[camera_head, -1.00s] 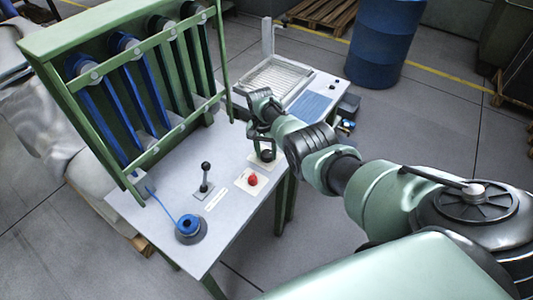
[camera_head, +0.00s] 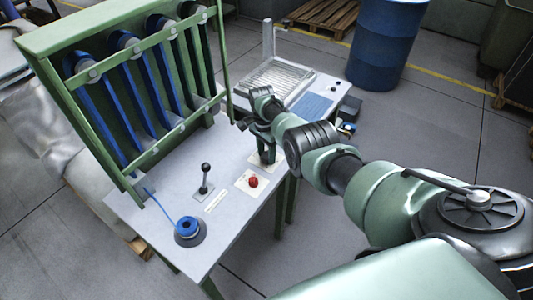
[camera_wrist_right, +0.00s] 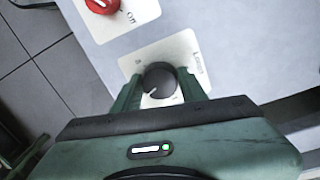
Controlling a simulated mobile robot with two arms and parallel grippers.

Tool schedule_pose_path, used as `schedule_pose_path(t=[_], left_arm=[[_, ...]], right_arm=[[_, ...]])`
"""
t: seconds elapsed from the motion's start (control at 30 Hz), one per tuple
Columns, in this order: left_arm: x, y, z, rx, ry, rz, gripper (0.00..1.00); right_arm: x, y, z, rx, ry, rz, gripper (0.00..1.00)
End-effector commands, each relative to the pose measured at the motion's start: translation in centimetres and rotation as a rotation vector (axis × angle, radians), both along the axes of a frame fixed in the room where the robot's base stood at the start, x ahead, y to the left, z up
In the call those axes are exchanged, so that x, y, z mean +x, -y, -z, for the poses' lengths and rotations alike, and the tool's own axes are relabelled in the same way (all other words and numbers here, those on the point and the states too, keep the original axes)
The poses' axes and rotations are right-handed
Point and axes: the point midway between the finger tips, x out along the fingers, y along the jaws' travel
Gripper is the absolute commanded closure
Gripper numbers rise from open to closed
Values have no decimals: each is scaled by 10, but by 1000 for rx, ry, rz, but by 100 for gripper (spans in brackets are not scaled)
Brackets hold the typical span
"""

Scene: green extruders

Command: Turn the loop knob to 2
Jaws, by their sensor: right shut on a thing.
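The loop knob (camera_wrist_right: 160,77) is a round black dial on a white plate (camera_wrist_right: 183,46) marked "Loops". My right gripper (camera_wrist_right: 160,88) is shut on the knob, with one green finger on each side. In the head view my right gripper (camera_head: 267,157) reaches down to the table's right edge and hides most of the knob. My left gripper is not in view.
A black lever (camera_head: 204,178) and a blue spool (camera_head: 188,228) stand further left on the grey table (camera_head: 150,215). A green rack (camera_head: 120,85) rises behind.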

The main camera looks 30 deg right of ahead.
Motion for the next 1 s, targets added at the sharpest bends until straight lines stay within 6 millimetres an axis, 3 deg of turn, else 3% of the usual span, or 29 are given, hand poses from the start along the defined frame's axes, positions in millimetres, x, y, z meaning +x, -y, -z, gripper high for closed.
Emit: schedule_pose_path(t=[0.37,0.4,0.47,0.5,0.8,1.0], left_arm=[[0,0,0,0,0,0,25],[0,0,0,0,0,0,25],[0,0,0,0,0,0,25],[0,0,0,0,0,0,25],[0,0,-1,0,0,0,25],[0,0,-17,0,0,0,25]], right_arm=[[0,0,0,0,0,4,98],[0,0,0,0,0,4,55],[0,0,0,0,0,4,38],[0,0,0,0,0,4,36],[0,0,-2,0,0,3,36],[3,0,-30,-1,4,3,36]])
